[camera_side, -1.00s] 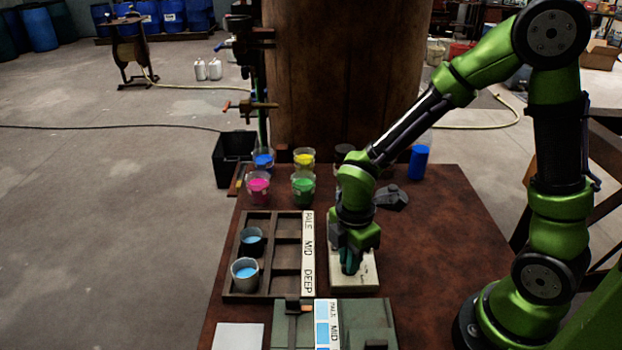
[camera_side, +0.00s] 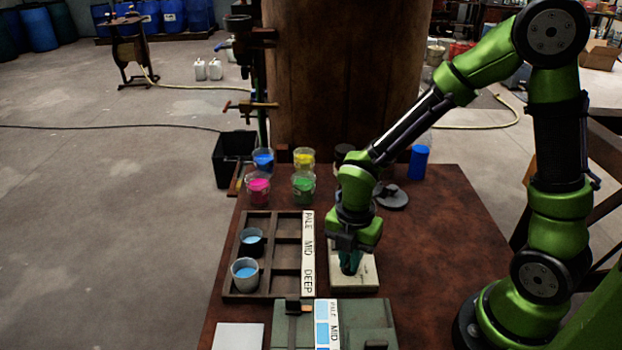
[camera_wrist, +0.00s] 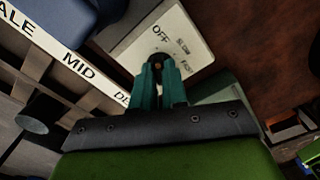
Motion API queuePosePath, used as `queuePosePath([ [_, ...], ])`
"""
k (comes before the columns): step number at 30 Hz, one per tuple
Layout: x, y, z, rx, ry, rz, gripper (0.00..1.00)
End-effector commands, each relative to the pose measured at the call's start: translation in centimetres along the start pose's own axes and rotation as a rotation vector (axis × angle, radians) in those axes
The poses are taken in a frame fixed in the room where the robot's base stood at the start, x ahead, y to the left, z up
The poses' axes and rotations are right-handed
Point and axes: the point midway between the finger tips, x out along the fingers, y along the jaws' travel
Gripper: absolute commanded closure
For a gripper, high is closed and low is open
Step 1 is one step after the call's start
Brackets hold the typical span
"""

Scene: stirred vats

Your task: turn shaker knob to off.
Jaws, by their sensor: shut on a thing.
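The shaker's cream control panel (camera_side: 368,281) lies on the table to the right of the rack. In the wrist view the panel (camera_wrist: 195,30) shows the marks OFF, SLOW and a third word that is hard to read. The dark round shaker knob (camera_wrist: 158,58) sits on the panel below OFF, mostly hidden by my fingers. My gripper (camera_wrist: 160,75) points down over the panel, its teal fingers shut on the knob. It also shows in the side view (camera_side: 350,265). I cannot tell which mark the knob points to.
A wooden rack (camera_side: 228,285) labelled PALE, MID, DEEP holds two cups of blue liquid (camera_side: 244,270). Cups of pink (camera_side: 258,186), green (camera_side: 303,187), blue and yellow dye stand behind. A green box (camera_side: 380,318) is in front. The table's right side is clear.

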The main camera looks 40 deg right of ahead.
Motion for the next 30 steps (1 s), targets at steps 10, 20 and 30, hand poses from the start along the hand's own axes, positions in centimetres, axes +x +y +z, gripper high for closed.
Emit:
queuePosePath([
  [10,-0.1,0.0,0.0,-0.008,-0.002,0.001,0.86],
  [20,0.0,0.0,0.0,-0.005,-0.001,0.000,0.62],
  [30,-2.7,0.2,0.1,-0.002,-0.004,0.008,0.62],
])
